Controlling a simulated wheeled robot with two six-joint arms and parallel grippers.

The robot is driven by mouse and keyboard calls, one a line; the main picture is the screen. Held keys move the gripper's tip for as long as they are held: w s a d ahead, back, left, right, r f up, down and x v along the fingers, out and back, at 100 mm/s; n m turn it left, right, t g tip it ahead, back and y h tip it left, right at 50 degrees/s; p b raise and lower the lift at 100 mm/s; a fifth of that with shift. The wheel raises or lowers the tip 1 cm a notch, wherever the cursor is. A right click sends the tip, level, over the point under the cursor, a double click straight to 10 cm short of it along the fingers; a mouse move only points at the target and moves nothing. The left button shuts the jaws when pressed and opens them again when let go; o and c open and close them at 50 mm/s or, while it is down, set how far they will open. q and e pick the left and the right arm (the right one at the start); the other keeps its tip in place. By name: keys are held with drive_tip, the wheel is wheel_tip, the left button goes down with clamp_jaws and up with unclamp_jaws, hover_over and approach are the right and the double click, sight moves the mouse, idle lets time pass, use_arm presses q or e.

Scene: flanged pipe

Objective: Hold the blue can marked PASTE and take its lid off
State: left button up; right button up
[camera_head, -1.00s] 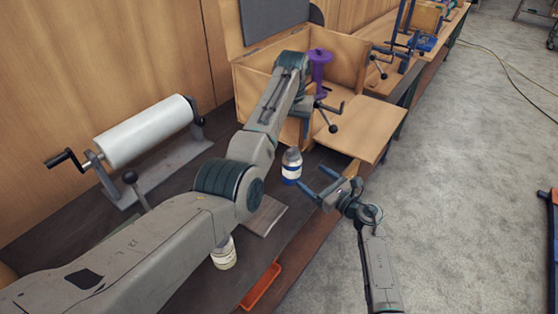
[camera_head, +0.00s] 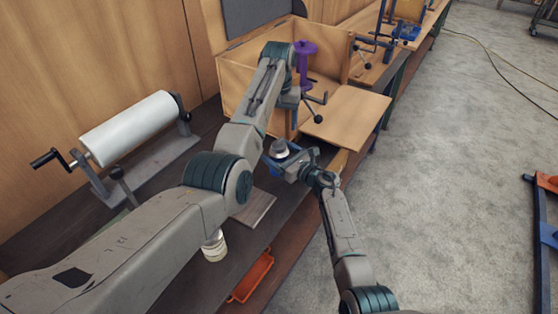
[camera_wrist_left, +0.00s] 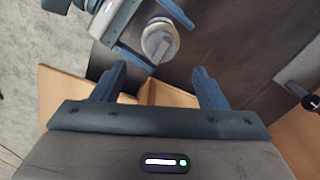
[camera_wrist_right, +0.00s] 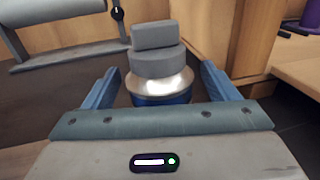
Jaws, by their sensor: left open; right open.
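The can (camera_head: 280,149) stands on the dark bench, mostly hidden by my right gripper in the head view. Its grey lid (camera_wrist_right: 160,63) has a blocky raised knob on top, with a shiny rim and a blue body (camera_wrist_right: 162,99) below. No marking is legible. My right gripper (camera_wrist_right: 160,82) is open, with one finger on each side of the can; contact cannot be told. My left gripper (camera_wrist_left: 160,82) is open and empty, above the can. In the left wrist view the lid (camera_wrist_left: 160,42) lies just beyond its fingertips.
A wooden box (camera_head: 240,90) with a purple spool (camera_head: 304,62) and a flat board (camera_head: 345,115) stands behind the can. A pale jar (camera_head: 214,246), an orange tray (camera_head: 250,278) and a white roll on a stand (camera_head: 130,127) are nearer or left.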

sight(278, 141)
use_arm(q)
drive_tip(key=shift+a, duration=0.1)
use_arm(e)
drive_tip(key=c, duration=1.5)
use_arm(q)
drive_tip(key=shift+s+a+r+m+t+h, duration=0.1)
drive_tip(key=shift+s+r+m+t+h, duration=0.25)
drive_tip(key=shift+m+t+h, duration=0.35)
drive_tip(key=s+a+r+m+t+h, duration=0.1)
drive_tip(key=s+a+r+m+t, duration=0.1)
drive_tip(key=s+a+r+m, duration=0.15)
drive_tip(key=x, duration=1.2)
drive_tip(key=shift+d+f, duration=0.3)
drive_tip(key=shift+d, duration=0.15)
drive_tip(key=c, duration=1)
drive_tip(key=shift+r, duration=0.25)
drive_tip(key=shift+c, duration=0.2)
